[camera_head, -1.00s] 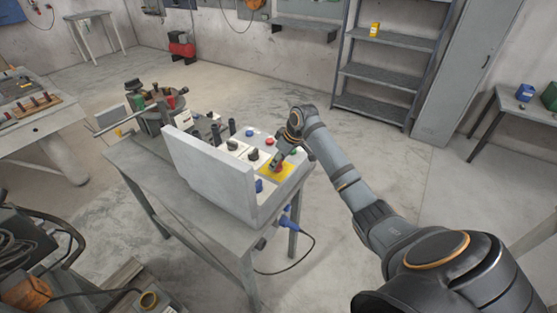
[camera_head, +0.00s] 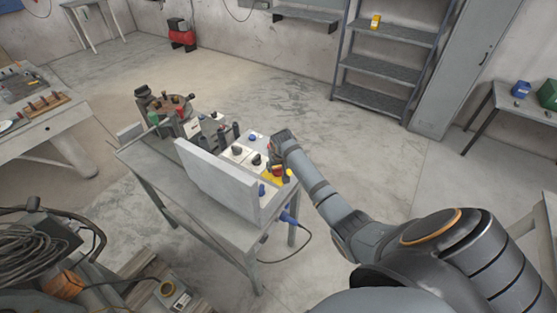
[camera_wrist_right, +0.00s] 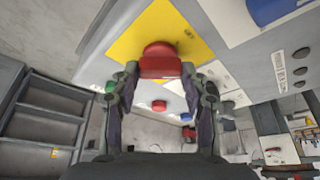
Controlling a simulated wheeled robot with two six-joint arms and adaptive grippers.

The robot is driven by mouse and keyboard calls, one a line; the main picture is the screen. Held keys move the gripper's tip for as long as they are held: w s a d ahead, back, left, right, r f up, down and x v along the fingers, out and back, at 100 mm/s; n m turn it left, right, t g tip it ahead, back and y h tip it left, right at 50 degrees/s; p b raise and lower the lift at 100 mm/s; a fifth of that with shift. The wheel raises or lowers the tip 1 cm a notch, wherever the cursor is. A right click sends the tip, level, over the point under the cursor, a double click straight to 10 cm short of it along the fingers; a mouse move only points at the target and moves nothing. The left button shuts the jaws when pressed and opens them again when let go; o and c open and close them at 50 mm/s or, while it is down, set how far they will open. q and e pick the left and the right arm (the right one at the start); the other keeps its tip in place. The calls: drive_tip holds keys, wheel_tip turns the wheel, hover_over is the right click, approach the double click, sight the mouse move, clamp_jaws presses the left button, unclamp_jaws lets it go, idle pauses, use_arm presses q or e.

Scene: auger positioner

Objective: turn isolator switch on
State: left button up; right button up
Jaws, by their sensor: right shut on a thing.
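The isolator switch is a red knob (camera_wrist_right: 160,62) on a yellow plate (camera_wrist_right: 145,30) in the right wrist view. In the head view the red knob (camera_head: 277,171) is small and partly hidden by my right arm, at the right end of the control box (camera_head: 230,185). My right gripper (camera_wrist_right: 160,72) has one finger on each side of the red knob and is shut on it. In the head view the fingers are hard to make out behind my wrist. My left gripper is in neither view.
The control box has a raised grey lid panel, with black and blue knobs on its face. It stands on a grey table (camera_head: 150,165), beside a machine with a wheel of handles (camera_head: 165,105). A blue plug (camera_head: 288,218) and cable hang below. Floor to the right is clear.

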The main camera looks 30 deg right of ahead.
drive_tip(key=shift+a+r+m+h+p, duration=0.1)
drive_tip(key=shift+r+m+h+p, duration=0.2)
drive_tip(key=shift+m+p, duration=0.45)
drive_tip(key=m, duration=0.3)
drive_tip(key=shift+w+f+g+h+p, duration=0.15)
drive_tip(key=shift+g+h+p, duration=0.15)
drive_tip(key=shift+g+h, duration=0.1)
drive_tip(key=m+g+h, duration=0.1)
drive_tip(key=m, duration=0.3)
drive_tip(key=shift+w+f, duration=0.1)
drive_tip(key=shift+m, duration=0.35)
drive_tip(key=o, duration=1.1)
drive_tip(key=shift+o, duration=0.2)
